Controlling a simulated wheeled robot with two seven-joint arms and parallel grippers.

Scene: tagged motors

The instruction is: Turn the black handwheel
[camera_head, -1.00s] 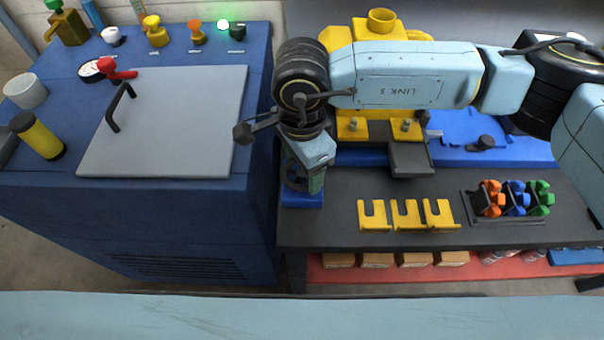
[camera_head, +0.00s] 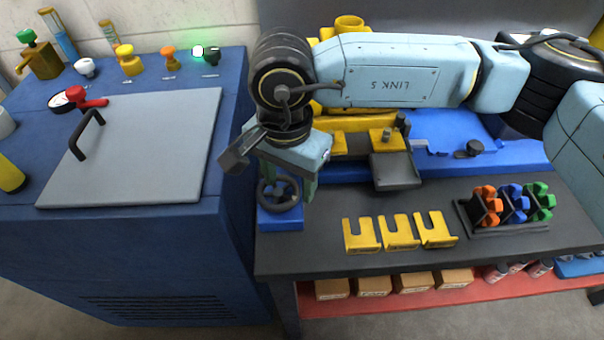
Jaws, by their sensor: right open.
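The black handwheel (camera_head: 268,201) sits on the front of a blue block (camera_head: 281,217) at the left end of the workbench. It shows as a dark ring with a hub. My right gripper (camera_head: 290,181) points down right at the handwheel, with its pale blue body (camera_head: 304,152) just above it. Its jaws are open, but the fingers are partly hidden by the gripper body. I cannot tell whether they touch the wheel. My left gripper is not in view.
A blue cabinet (camera_head: 130,255) with a grey lid (camera_head: 150,150) stands left of the bench. On the dark bench top (camera_head: 330,258) are yellow slotted brackets (camera_head: 397,234) and a rack (camera_head: 480,226) of orange, blue and green parts. A blue and yellow machine (camera_head: 437,130) stands behind.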

